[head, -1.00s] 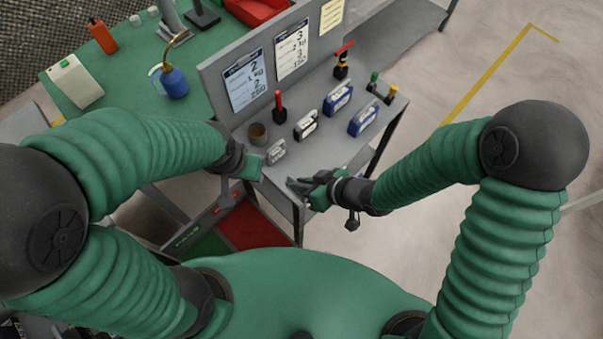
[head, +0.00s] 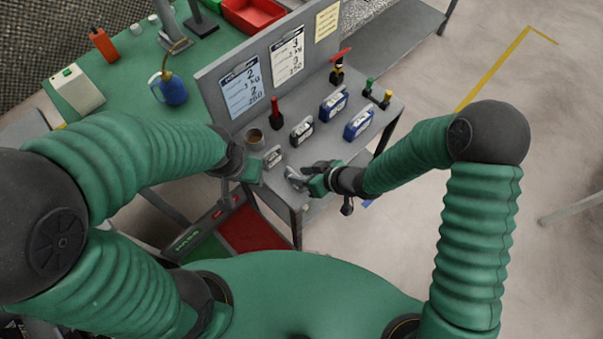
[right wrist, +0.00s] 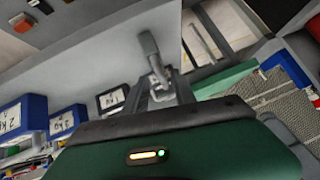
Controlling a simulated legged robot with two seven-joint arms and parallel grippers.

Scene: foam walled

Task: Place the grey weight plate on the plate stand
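A small grey plate-like block with a pale label (head: 272,157) stands upright near the front edge of the grey bench, apparently the grey weight plate. My right gripper (head: 293,177) is low over the bench front, just right of that block, with a gap between them. In the right wrist view its fingers (right wrist: 161,88) look spread, with a light grey upright piece (right wrist: 149,48) between or beyond them; I cannot tell what it is or whether they touch it. My left gripper (head: 250,172) hangs at the bench's front left; its finger opening is unclear. I cannot pick out the plate stand with certainty.
A black labelled block (head: 301,131) and blue blocks (head: 333,104) stand behind on the bench. A grey panel with sheets (head: 225,70) rises behind. Floor right of the bench is free.

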